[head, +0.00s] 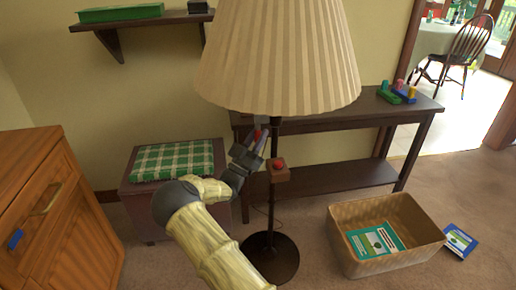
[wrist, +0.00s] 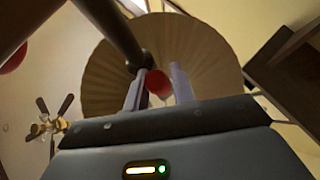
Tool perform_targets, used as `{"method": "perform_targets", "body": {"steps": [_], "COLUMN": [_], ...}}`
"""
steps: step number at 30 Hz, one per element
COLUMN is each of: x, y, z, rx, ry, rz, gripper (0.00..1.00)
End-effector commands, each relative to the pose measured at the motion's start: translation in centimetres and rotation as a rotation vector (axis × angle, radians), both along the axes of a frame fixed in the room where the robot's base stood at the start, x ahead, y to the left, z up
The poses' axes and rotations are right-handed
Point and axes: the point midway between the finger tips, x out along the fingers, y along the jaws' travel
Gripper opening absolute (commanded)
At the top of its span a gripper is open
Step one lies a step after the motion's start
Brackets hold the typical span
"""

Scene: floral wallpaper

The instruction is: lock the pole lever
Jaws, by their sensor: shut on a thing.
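The floor lamp's dark pole (head: 271,205) stands upright under a pleated cream shade (head: 280,60). The pole lever (head: 258,134) shows a red end just under the shade, beside the pole. My gripper (head: 263,144) reaches up to it from the lower left, its fingers shut on the lever. In the wrist view the lever's red end (wrist: 158,83) sits between my two fingers (wrist: 158,92), next to a dark collar (wrist: 144,63) on the pole. The fingers hide part of the lever, and I cannot tell its angle.
A wooden block with a red knob (head: 279,165) is on the pole below my gripper. A dark console table (head: 330,122) stands behind the lamp. A stool with a green plaid cushion (head: 174,160) is at left. A wicker basket (head: 343,258) stands on the floor at right.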

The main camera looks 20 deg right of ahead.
Motion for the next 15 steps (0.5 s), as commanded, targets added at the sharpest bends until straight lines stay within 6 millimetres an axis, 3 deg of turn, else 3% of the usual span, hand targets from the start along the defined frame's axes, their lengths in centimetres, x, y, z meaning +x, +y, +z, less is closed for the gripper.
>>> {"method": "perform_targets", "body": {"steps": [1,15], "x": [0.00,0.27], "y": [-0.13,-0.03], "z": [-0.79,-0.08], "rx": [-0.001,-0.019], "ry": [-0.026,-0.140], "rz": [-0.002,0.004], "gripper": [0.00,0.00]}}
